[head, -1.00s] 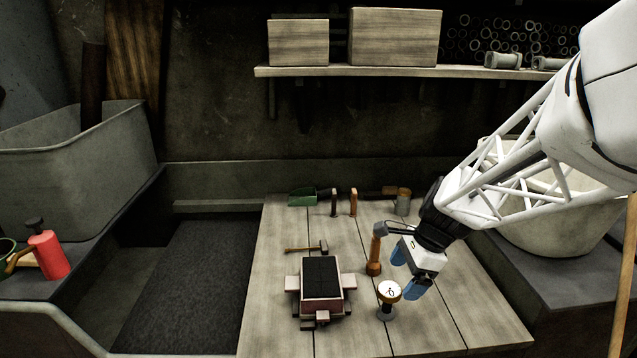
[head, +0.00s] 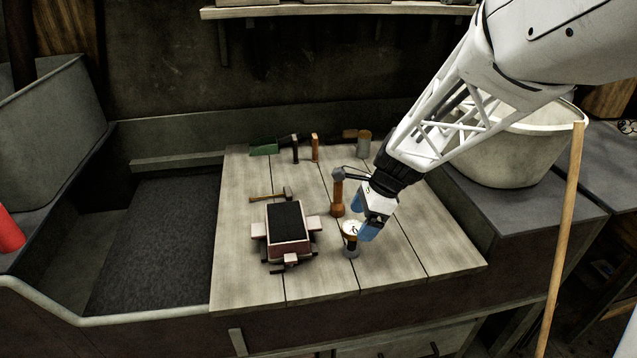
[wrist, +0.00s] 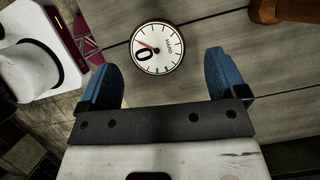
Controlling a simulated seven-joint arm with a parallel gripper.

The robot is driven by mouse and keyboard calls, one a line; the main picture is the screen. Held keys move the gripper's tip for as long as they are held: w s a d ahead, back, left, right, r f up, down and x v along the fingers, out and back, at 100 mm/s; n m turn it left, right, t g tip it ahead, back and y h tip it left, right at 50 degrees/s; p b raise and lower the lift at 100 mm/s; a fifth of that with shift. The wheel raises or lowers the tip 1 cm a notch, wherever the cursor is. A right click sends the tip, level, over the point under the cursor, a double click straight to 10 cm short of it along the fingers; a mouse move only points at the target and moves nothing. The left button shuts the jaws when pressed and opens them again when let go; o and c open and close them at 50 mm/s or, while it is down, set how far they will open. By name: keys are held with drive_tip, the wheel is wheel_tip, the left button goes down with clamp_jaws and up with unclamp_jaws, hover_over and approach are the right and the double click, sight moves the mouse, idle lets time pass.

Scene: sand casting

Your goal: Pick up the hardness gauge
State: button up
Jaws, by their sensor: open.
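The hardness gauge (head: 352,230) stands upright on the wooden bench top, with a round white dial on top and a dark base. In the wrist view its dial (wrist: 157,48) faces the camera, with a brass rim, a red needle and a large 0. My gripper (head: 366,226) is open, its two blue fingers pointing down at the gauge. In the wrist view the fingers (wrist: 162,80) stand apart on either side below the dial, and the gauge lies just beyond the fingertips. In the head view a finger partly hides the gauge's right side.
A red flask with a dark top (head: 287,225) stands left of the gauge. A wooden-handled tool (head: 338,195) stands close behind it. A hammer (head: 270,196) and a green scoop (head: 264,149) lie farther back. Bench boards right of the gauge (head: 430,250) are clear.

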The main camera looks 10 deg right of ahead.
sight(357, 227)
drive_tip(key=shift+a+f, duration=0.1)
drive_tip(key=shift+f, duration=0.1)
drive_tip(key=shift+x, duration=2.45)
drive_tip(key=c, duration=1.2)
drive_tip(key=shift+r, duration=0.1)
